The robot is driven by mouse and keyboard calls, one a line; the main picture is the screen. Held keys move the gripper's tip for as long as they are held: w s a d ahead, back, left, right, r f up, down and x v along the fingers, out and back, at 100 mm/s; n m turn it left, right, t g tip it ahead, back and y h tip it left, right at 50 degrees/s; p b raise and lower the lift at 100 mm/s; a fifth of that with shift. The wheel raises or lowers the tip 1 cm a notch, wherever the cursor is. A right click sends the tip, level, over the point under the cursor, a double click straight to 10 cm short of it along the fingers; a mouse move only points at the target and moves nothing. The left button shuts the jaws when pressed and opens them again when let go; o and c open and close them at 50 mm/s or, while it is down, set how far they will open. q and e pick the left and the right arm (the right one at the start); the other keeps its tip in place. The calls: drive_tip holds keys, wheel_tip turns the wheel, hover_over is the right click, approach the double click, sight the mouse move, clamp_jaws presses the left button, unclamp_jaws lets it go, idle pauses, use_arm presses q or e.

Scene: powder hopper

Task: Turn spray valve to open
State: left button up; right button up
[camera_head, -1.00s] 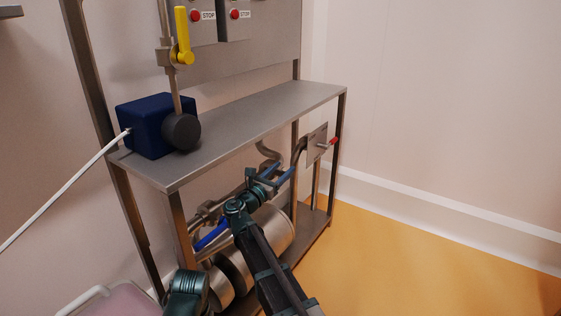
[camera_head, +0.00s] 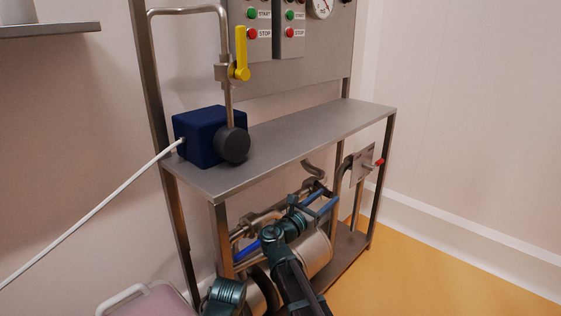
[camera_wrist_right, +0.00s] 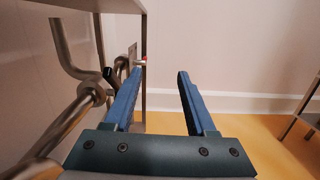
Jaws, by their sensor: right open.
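A yellow lever valve (camera_head: 242,55) sits on the upright steel pipe above the shelf, its lever pointing upward. A second valve has a blue lever (camera_head: 247,248) on the low pipe beneath the shelf. Which one is the spray valve is not labelled. My right gripper (camera_head: 328,196) is under the shelf, beside the low pipework, well below the yellow lever. In the right wrist view my right gripper (camera_wrist_right: 161,75) is open with nothing between its blue fingers. A pipe fitting (camera_wrist_right: 92,93) with a dark end lies left of the fingers. My left gripper is out of view.
The steel shelf (camera_head: 290,145) overhangs my right arm. A navy box (camera_head: 200,135) with a white hose and a dark round part (camera_head: 233,145) stand on it. A steel cylinder (camera_head: 315,255) lies below. A plate with a red knob (camera_head: 379,161) is at right. The yellow floor at right is clear.

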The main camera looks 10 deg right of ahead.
drive_tip(key=s+a+f+m+g+y+p, duration=0.1)
drive_tip(key=s+a+f+m+g+y, duration=0.15)
drive_tip(key=s+f+m, duration=0.4)
drive_tip(key=s+a+f+m+g+y, duration=0.2)
drive_tip(key=s+f+m+g+y, duration=0.2)
drive_tip(key=s+f+m, duration=0.3)
drive_tip(key=s+a+f+m+g+y, duration=0.3)
drive_tip(key=s+a+f+m+y, duration=0.1)
drive_tip(key=s+a, duration=0.35)
drive_tip(key=s+a+f+m+g+y, duration=0.2)
drive_tip(key=s+a+f+m+y, duration=0.25)
drive_tip(key=s+a, duration=0.3)
wheel_tip(320, 180, up, 38)
drive_tip(key=p, duration=3.8)
drive_tip(key=shift+d+f+n+h+p, duration=0.15)
drive_tip(key=shift+d+n+h+p, duration=0.15)
drive_tip(key=shift+n+h+p, duration=0.1)
drive_tip(key=shift+f, duration=0.1)
